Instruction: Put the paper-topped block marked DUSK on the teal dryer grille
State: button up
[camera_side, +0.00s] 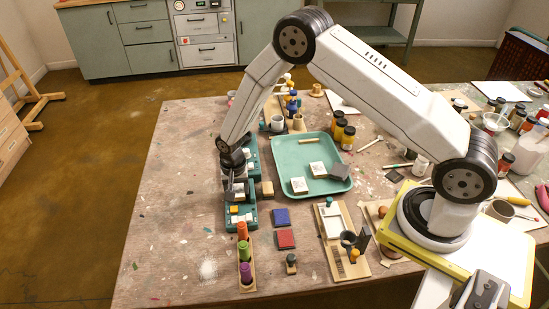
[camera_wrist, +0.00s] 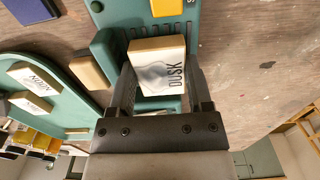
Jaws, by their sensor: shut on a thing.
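The paper-topped wooden block marked DUSK (camera_wrist: 157,62) is between the fingers of my gripper (camera_wrist: 160,75) in the wrist view, its white printed face toward the camera. My gripper is shut on it. In the side view my gripper (camera_side: 235,186) is over the left part of the table, and its fingers mostly hide the block. The teal dryer (camera_wrist: 207,30) with its dark grille slots lies under and around the block in the wrist view. In the side view the dryer (camera_side: 252,216) is below my gripper. Whether the block touches the grille I cannot tell.
A wooden block (camera_wrist: 90,70) stands beside the dryer. A yellow piece (camera_wrist: 167,7) sits on the dryer. A teal tray (camera_side: 290,150) with paper-topped blocks is to the right. Blue (camera_side: 281,217) and red (camera_side: 285,239) pads and a bottle rack (camera_side: 247,270) are nearer the front.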

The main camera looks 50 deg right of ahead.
jog(key=shift+f, duration=0.1)
jog(key=o, duration=1.3)
jog(key=shift+c, duration=0.2)
jog(key=shift+s, duration=0.1)
jog(key=shift+d, duration=0.1)
jog(key=shift+r, duration=4)
